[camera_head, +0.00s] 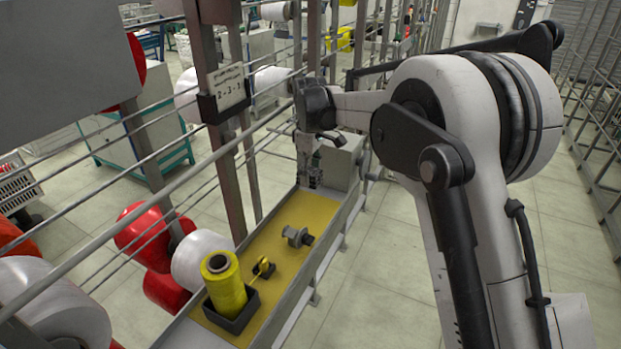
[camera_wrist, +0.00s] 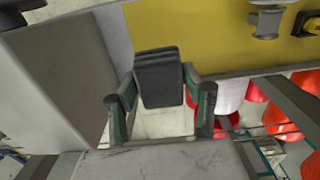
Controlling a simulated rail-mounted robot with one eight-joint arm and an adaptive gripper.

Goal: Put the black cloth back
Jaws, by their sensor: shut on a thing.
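The black cloth (camera_wrist: 158,72) shows in the wrist view as a dark folded pad between the two fingers of my gripper (camera_wrist: 160,88). The gripper is shut on it, with a finger at each side. In the head view, my gripper (camera_head: 310,178) points down at the far end of the yellow-topped bench (camera_head: 294,216), beside a grey box (camera_head: 340,163). The cloth cannot be made out clearly there. Whether the cloth touches the surface below cannot be told.
A yellow bobbin (camera_head: 224,285) stands in a dark holder (camera_head: 232,315) at the bench's near end. Rails and red and white bobbins line the left. Floor is clear right of the bench.

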